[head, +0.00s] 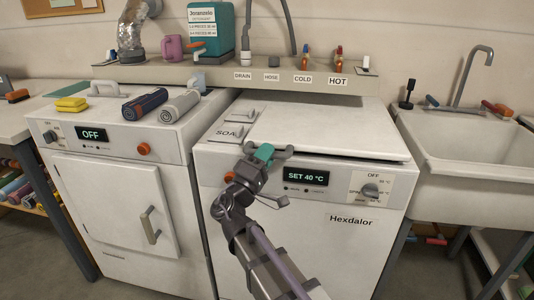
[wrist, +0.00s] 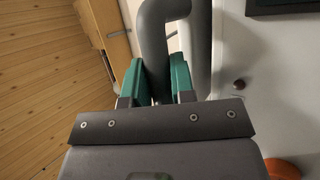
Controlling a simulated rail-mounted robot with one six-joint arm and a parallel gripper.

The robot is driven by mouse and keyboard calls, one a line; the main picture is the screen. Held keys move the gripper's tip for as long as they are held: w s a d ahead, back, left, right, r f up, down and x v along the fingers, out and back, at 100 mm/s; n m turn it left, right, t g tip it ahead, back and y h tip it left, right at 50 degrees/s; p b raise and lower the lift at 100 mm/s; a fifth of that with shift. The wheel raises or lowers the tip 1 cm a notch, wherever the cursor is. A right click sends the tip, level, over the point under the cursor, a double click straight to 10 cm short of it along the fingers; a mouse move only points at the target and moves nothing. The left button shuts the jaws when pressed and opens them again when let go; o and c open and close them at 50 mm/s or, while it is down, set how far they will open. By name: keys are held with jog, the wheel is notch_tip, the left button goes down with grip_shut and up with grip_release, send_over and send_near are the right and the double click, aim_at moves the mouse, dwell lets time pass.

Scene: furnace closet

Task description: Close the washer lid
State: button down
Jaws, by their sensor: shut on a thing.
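The washer (head: 340,222) is the white machine at the right in the head view, with a "SET 40 °C" display on its front. Its white lid (head: 325,128) lies almost flat on top, with a dark gap showing under its front edge at the right. A grey bar handle (head: 285,150) sits at the lid's front left. My gripper (head: 264,152), with green fingers, is shut on this handle. In the wrist view the grey handle (wrist: 157,45) passes between the fingers, which hide part of it.
A dryer (head: 115,210) stands left, with rolled towels (head: 145,104) and a yellow sponge (head: 71,104) on top. A shelf with labelled valves (head: 270,78) runs behind the lid. A sink (head: 455,140) stands right. A detergent drawer (head: 240,115) is beside the lid.

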jog(key=shift+f+b, duration=0.4)
jog(key=shift+f, duration=0.55)
jog(key=shift+w+r, duration=0.1)
jog(key=shift+r, duration=0.1)
jog(key=c, duration=1)
grip_release()
jog(key=b+v, duration=0.5)
jog(key=v, duration=0.5)
jog(key=shift+s+a+f, duration=0.2)
jog(key=shift+s+f, duration=0.05)
jog(key=shift+s, duration=0.05)
